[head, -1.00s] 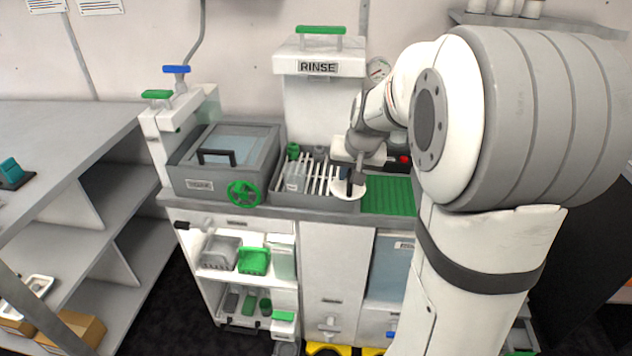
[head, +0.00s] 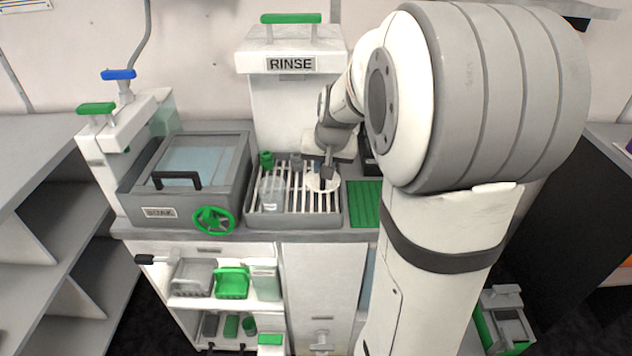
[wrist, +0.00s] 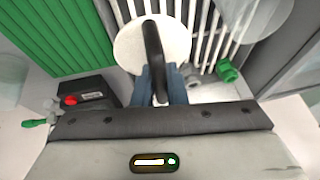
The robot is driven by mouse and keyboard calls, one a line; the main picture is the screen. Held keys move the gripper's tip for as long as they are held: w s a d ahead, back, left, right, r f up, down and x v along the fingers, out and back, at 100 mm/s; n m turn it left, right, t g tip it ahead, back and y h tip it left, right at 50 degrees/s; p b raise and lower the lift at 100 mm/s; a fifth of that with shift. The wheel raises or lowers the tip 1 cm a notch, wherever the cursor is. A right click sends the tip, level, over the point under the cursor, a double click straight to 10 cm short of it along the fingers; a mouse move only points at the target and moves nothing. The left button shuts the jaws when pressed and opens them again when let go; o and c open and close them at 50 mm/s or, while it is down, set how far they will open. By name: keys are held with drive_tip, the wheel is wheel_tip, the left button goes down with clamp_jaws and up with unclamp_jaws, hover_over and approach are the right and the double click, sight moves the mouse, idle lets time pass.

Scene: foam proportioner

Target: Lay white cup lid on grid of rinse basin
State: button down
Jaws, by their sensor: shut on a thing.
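The white cup lid (head: 325,184) is a round disc with a dark upright handle, which shows in the wrist view (wrist: 128,48). My gripper (head: 328,172) is shut on the handle, its blue fingers (wrist: 160,86) at its near end. The lid is over the right part of the white-barred grid (head: 297,200) of the rinse basin (head: 292,219). In the wrist view the grid bars (wrist: 208,42) run beside and behind the lid. The lid looks about level. I cannot tell whether it touches the bars.
A clear cup (head: 272,192) stands on the grid's left part, with a green knob (head: 266,160) behind. A lidded soak basin (head: 190,165) with a green handwheel (head: 214,220) is left. A green ribbed mat (head: 366,204) lies right. A dark box with a red button (wrist: 85,94) is nearby.

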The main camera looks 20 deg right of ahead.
drive_tip(key=shift+d+f, duration=0.1)
drive_tip(key=shift+f, duration=2.75)
drive_tip(key=shift+f+b, duration=0.25)
drive_tip(key=shift+b, duration=0.15)
drive_tip(key=c, duration=1.5)
unclamp_jaws()
drive_tip(key=shift+r, duration=0.1)
drive_tip(key=shift+o, duration=0.2)
